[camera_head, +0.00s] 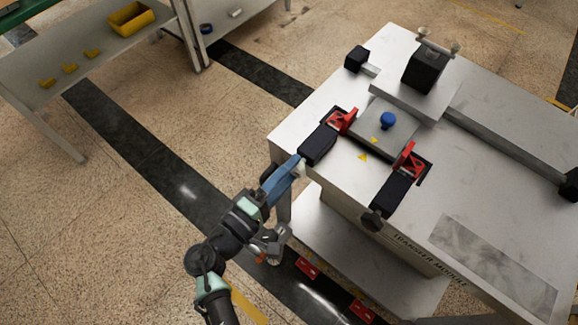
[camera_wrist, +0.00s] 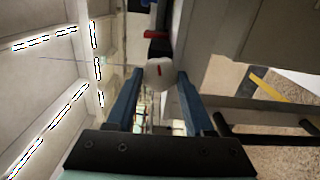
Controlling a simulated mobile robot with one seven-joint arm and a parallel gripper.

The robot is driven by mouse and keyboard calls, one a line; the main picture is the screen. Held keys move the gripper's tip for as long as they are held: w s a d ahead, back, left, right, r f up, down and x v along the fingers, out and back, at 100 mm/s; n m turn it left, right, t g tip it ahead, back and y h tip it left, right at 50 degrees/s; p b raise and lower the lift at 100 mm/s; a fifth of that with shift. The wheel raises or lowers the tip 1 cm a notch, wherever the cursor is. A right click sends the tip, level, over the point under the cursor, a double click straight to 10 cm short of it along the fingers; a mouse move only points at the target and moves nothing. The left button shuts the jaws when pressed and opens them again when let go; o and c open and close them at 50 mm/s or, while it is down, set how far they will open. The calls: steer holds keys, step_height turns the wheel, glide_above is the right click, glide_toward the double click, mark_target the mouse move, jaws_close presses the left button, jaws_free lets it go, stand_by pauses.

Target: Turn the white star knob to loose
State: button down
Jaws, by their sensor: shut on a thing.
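The white star knob (camera_wrist: 158,70) shows between my fingertips in the wrist view, pale and rounded with a small red mark. In the head view only a small white part of it (camera_head: 301,171) shows beside my blue fingers, at the near end of the left black block (camera_head: 318,145). My gripper (camera_wrist: 160,77) is shut on the knob, one blue finger on each side. In the head view my gripper (camera_head: 296,167) reaches up to the knob from the lower left. The fingers hide much of the knob there, and I cannot make out its turn position.
The block sits on the transfer module (camera_head: 470,215), beside a red clamp (camera_head: 342,121). A second black block (camera_head: 396,192) with a dark knob (camera_head: 373,221) and red clamp (camera_head: 408,160) lies right. A blue knob (camera_head: 388,120) stands between. Open floor lies left.

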steer(key=shift+s+d+f+n+p, duration=0.1)
steer(key=shift+n+p, duration=1.8)
steer(key=shift+n, duration=1.95)
steer(key=shift+d+f+n+p, duration=0.1)
steer(key=shift+n+p, duration=1.75)
steer(key=shift+n, duration=2)
steer(key=shift+c, duration=1.4)
jaws_free()
steer(key=shift+a, duration=0.1)
steer(key=v, duration=1.3)
steer(key=shift+b, duration=0.4)
